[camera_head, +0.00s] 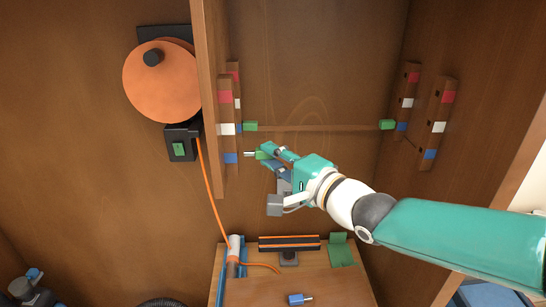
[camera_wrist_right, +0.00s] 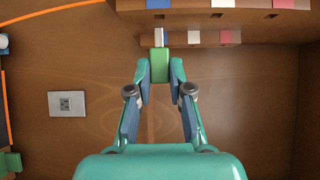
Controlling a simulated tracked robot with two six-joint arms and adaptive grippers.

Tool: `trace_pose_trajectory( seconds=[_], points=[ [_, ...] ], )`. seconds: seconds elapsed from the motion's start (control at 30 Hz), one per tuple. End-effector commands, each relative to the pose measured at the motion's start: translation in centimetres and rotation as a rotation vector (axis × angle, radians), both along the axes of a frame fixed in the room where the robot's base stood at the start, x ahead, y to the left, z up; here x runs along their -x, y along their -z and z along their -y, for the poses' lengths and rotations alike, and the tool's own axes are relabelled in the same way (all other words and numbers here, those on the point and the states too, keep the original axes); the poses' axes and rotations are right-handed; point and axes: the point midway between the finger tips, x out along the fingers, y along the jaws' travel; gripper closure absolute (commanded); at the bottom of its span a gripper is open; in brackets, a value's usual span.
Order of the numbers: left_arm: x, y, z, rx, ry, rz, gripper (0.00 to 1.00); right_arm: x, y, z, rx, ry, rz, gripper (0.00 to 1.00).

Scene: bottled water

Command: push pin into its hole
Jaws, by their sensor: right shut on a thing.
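My right gripper (camera_head: 270,153) is shut on a green pin (camera_head: 262,154). In the right wrist view the pin's green head (camera_wrist_right: 160,66) sits between the fingertips and its metal tip (camera_wrist_right: 159,37) points at a brown strip (camera_wrist_right: 215,18) with coloured bands. In the head view the tip points left, level with the blue band of the left strip (camera_head: 229,185); a small gap shows between them. Another green pin (camera_head: 250,126) is at that strip's white band. A third green pin (camera_head: 387,124) is at the right strip.
A wooden panel (camera_head: 209,60) stands left of the gripper, with an orange cable (camera_head: 208,180) along it. An orange disc (camera_head: 160,85) is on the left. Below is a wooden ledge (camera_head: 340,290) with a small blue piece (camera_head: 297,299). The bay right of the pin is mostly free.

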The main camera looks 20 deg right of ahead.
Motion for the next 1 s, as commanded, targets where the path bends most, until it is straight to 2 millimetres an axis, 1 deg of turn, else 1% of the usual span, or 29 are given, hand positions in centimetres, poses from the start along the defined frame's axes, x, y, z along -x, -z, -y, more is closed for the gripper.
trace_pose_trajectory(
  seconds=[0.53, 1.0],
  points=[
    [0.0, 0.0, 0.0, 0.0, 0.0, 0.0, 0.6, 0.0, 0.0, -0.1, 0.0, 0.0, 0.001, 1.0],
    [0.0, 0.9, 0.0, 0.0, 0.0, 0.0, 0.6, -0.4, 0.1, -1.2, 0.0, 0.0, 0.001, 1.0]
  ],
)
